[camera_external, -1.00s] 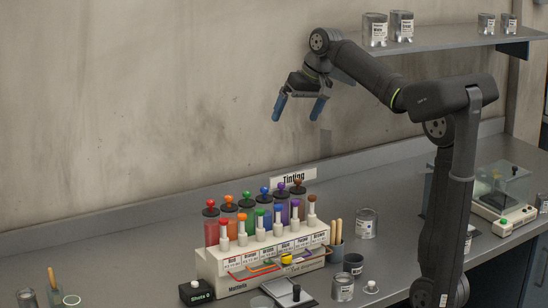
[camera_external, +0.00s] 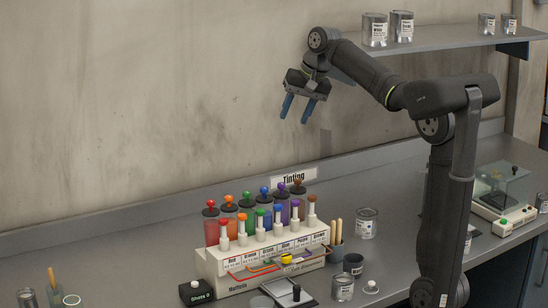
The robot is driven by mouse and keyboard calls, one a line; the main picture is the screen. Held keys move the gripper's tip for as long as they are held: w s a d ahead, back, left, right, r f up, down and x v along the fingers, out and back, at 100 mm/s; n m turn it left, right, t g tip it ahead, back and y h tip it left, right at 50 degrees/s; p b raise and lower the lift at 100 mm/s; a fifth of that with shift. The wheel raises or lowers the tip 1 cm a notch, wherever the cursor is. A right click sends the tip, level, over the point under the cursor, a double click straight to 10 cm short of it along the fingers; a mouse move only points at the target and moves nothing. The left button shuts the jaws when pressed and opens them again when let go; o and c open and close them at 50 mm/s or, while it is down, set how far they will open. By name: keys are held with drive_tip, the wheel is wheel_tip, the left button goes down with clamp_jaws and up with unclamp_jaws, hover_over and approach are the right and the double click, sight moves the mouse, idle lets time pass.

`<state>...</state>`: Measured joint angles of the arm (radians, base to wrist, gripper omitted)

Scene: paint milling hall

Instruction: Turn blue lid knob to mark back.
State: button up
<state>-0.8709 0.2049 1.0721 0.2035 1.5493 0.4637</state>
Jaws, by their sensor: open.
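The blue lid knob (camera_external: 264,190) tops a dark lid on the blue canister in the back row of the tinting rack (camera_external: 212,265). It stands between the green knob (camera_external: 242,217) and the purple knob (camera_external: 281,188). The mark and the knob's turn angle are too small to make out. My gripper (camera_external: 295,120) is open and empty, with its blue fingers pointing down. It hangs well above the rack, in front of the wall, and touches nothing.
White-necked dispensers with coloured caps stand in front of the canisters. A cup with wooden sticks (camera_external: 335,240), a paint can (camera_external: 365,223) and a small black box (camera_external: 196,292) are near the rack. A shelf with cans (camera_external: 402,27) is up right.

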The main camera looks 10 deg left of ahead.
drive_tip(key=w+a+f+m+g, duration=0.2)
drive_tip(key=w+f+m, duration=0.2)
drive_tip(key=m, duration=1.3)
approach(264, 188)
drive_tip(key=shift+g, duration=0.3)
drive_tip(key=x, duration=0.8)
drive_tip(key=shift+w+a+f, duration=0.15)
drive_tip(key=shift+w+f, duration=0.1)
drive_tip(key=shift+f, duration=0.1)
drive_tip(key=shift+c, duration=0.4)
clamp_jaws()
drive_tip(key=shift+n, duration=0.3)
